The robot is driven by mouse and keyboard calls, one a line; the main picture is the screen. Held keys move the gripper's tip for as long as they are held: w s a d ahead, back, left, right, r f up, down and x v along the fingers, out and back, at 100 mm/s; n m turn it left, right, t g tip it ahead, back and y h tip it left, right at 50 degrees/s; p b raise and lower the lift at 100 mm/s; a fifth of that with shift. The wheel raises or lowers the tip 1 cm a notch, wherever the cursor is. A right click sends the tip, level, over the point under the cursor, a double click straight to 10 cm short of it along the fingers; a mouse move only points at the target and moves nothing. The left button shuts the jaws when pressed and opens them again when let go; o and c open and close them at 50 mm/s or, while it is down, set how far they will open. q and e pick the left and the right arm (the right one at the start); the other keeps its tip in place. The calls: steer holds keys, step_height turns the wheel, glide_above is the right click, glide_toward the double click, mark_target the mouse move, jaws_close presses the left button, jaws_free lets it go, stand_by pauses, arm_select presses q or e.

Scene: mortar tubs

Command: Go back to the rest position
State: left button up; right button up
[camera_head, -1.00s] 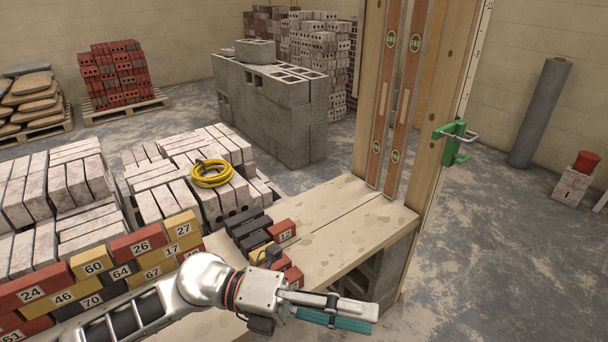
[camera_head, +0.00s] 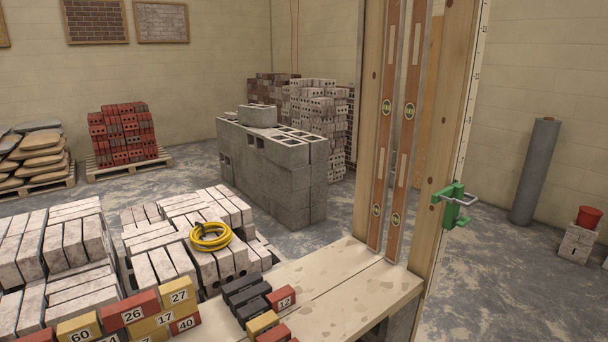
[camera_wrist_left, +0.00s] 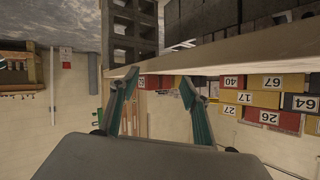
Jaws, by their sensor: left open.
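My left gripper (camera_wrist_left: 158,100) shows in the left wrist view, its two teal fingers spread apart with nothing between them. The picture there is upside down, with the plank bench edge (camera_wrist_left: 225,50) and numbered blocks (camera_wrist_left: 265,98) beyond the fingers. Neither of my grippers is visible in the head view. The plank bench (camera_head: 345,285) runs across the lower middle there, with several small red, yellow and black blocks (camera_head: 262,306) at its left end.
Numbered blocks (camera_head: 150,318) are stacked at the lower left. Pale bricks (camera_head: 150,235) with a yellow hose coil (camera_head: 210,236) lie behind. A wooden post (camera_head: 440,170) with a green clamp (camera_head: 453,205) and two levels (camera_head: 393,130) rises from the bench.

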arm_select(q)
steer(key=s+a+f+n+g+y, duration=0.1)
steer(key=s+a+f, duration=0.1)
steer(key=s+f, duration=0.2)
steer(key=shift+s+a+f+n+g, duration=0.3)
steer(key=shift+s+f+g, duration=0.1)
steer(key=shift+s, duration=0.2)
